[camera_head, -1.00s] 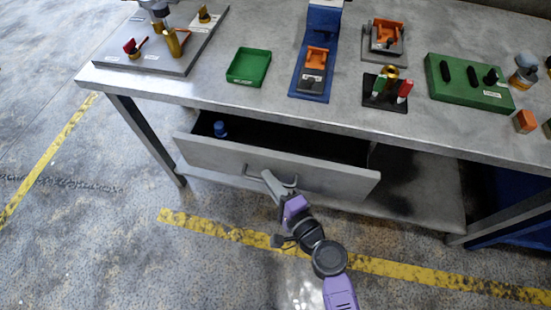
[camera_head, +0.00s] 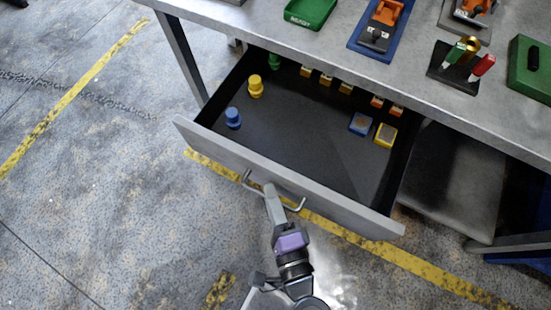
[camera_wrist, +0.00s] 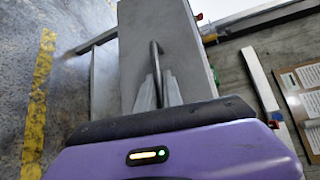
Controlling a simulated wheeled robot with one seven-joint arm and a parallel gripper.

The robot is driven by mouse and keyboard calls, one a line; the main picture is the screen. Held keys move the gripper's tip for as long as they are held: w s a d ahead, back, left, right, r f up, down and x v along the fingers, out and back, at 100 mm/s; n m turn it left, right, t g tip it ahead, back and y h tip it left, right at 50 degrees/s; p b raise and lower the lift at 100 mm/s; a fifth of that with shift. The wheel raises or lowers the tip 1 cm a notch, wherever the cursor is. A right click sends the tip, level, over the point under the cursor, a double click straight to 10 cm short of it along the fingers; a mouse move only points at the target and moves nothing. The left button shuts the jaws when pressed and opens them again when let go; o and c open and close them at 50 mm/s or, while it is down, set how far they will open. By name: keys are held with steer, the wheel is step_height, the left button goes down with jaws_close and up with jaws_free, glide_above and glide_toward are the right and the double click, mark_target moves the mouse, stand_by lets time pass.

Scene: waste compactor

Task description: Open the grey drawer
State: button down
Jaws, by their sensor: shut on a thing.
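The grey drawer (camera_head: 300,188) under the workbench stands pulled well out, and its dark inside shows in the head view. Its front panel also fills the middle of the wrist view (camera_wrist: 185,50). A metal bar handle (camera_head: 297,207) is on the front panel; it also shows in the wrist view (camera_wrist: 155,62). My gripper (camera_head: 270,190) is shut on this handle, with its fingers (camera_wrist: 158,92) on either side of the bar.
Inside the drawer are blue (camera_head: 233,118) and yellow (camera_head: 255,86) pegs, a green one (camera_head: 274,61), and several small blocks (camera_head: 385,135). The workbench top (camera_head: 330,55) holds a green tray (camera_head: 310,12) and fixtures. Open floor (camera_head: 110,210) lies left and in front.

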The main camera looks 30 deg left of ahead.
stand_by(0.3)
steer(key=c, duration=1.8)
jaws_free()
steer(key=shift+o, duration=0.2)
steer(key=b+v, duration=0.3)
steer(key=v, duration=0.5)
